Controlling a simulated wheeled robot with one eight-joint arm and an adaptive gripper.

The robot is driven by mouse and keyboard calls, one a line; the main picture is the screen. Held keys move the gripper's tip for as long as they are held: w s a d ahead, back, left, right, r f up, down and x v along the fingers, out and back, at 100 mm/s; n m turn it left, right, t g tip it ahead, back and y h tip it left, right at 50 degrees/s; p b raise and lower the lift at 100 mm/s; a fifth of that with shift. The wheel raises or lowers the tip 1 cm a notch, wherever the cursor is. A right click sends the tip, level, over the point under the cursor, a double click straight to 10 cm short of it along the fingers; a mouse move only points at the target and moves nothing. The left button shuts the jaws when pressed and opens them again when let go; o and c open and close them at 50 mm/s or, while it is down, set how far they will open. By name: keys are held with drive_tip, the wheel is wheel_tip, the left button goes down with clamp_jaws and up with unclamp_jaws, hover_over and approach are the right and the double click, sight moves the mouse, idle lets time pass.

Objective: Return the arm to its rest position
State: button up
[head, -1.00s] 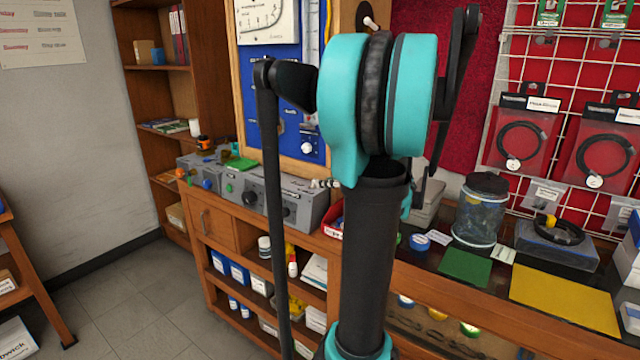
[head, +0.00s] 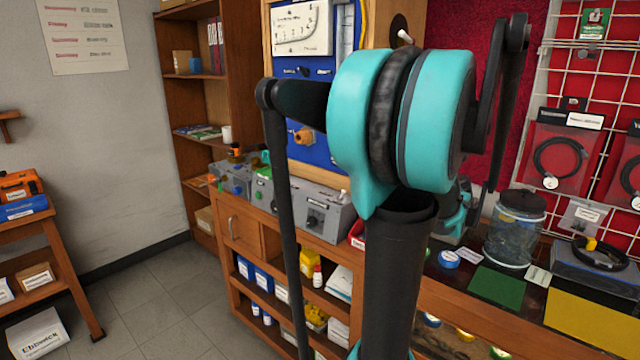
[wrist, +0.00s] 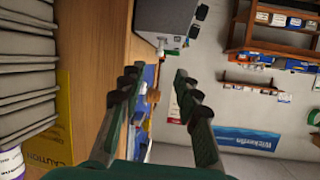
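My arm (head: 400,120), with teal joints and black links, rises folded in the middle of the head view and hides part of the bench behind it. My gripper (wrist: 158,76) shows in the wrist view. Its two dark green fingers are spread apart with nothing between them. In the head view the gripper's fingers are hidden behind the arm. The wrist picture is turned sideways, with a wooden surface at left and a grey floor or wall at right.
A wooden workbench (head: 237,232) with grey testbench units (head: 315,212) stands behind my arm. A side table (head: 60,262) with an orange case (head: 20,186) stands left. Floor (head: 150,285) between is clear.

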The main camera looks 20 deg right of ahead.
drive_tip(key=s+a+f+m+g, duration=0.1)
drive_tip(key=s+a+f+g, duration=0.15)
drive_tip(key=a+f, duration=0.4)
drive_tip(key=s+a+f+g, duration=0.2)
drive_tip(key=a+f+g, duration=0.1)
drive_tip(key=a+f, duration=0.4)
drive_tip(key=s+a+f+m+g+h, duration=0.1)
drive_tip(key=s+a+f+h, duration=0.1)
drive_tip(key=s+f, duration=0.3)
drive_tip(key=s+a+f+m+g+h, duration=0.2)
drive_tip(key=s+a+f+h, duration=0.1)
drive_tip(key=s, duration=0.5)
wheel_tip(320, 180, down, 2)
drive_tip(key=shift+a+f+h, duration=0.2)
drive_tip(key=shift+a+h, duration=0.1)
drive_tip(key=shift+h, duration=0.2)
drive_tip(key=shift+w, duration=0.1)
